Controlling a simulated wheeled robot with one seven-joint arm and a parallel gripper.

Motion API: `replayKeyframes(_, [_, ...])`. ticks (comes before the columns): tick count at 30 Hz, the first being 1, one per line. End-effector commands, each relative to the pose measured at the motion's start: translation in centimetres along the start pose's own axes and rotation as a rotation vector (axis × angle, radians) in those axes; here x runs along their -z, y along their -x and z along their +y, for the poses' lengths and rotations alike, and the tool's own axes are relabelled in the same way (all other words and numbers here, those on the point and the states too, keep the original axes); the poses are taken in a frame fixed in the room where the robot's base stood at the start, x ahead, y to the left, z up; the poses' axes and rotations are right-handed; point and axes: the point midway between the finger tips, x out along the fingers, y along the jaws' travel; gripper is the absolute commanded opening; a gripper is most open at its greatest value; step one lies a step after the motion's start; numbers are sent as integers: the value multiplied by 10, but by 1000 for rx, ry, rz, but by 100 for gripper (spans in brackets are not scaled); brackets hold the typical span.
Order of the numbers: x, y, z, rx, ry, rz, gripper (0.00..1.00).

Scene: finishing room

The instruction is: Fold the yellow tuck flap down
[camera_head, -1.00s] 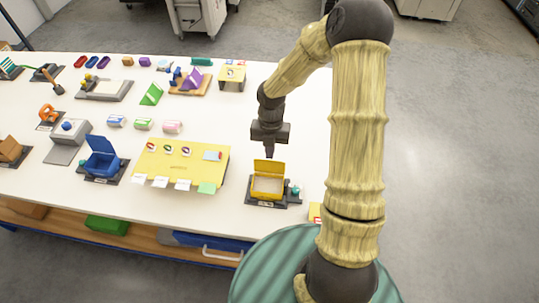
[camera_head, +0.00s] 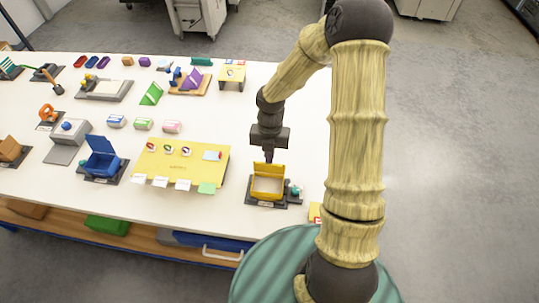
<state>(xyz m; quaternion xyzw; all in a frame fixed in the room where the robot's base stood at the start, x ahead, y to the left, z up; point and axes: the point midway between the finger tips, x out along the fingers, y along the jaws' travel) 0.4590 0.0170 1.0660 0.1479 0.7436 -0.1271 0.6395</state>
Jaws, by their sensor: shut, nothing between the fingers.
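The yellow box (camera_head: 267,186) sits on a dark base near the table's front right, with its pale inside showing. Its yellow tuck flap (camera_head: 268,169) stands up along the far edge of the box. My gripper (camera_head: 268,160) is shut and empty, pointing down at the flap's top edge. The fingertips are just behind or touching the flap; I cannot tell which.
A teal knob (camera_head: 294,190) is on the base right of the box. A yellow board (camera_head: 185,163) with cards lies to the left, and a blue open box (camera_head: 102,158) stands farther left. The white table (camera_head: 225,120) is bare behind my gripper.

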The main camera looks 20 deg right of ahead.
Motion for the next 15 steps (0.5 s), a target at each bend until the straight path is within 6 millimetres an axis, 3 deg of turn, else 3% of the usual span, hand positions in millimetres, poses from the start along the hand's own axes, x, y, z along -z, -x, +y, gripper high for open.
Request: replayKeyframes(15, [13,-8,0,0,1,-1,0])
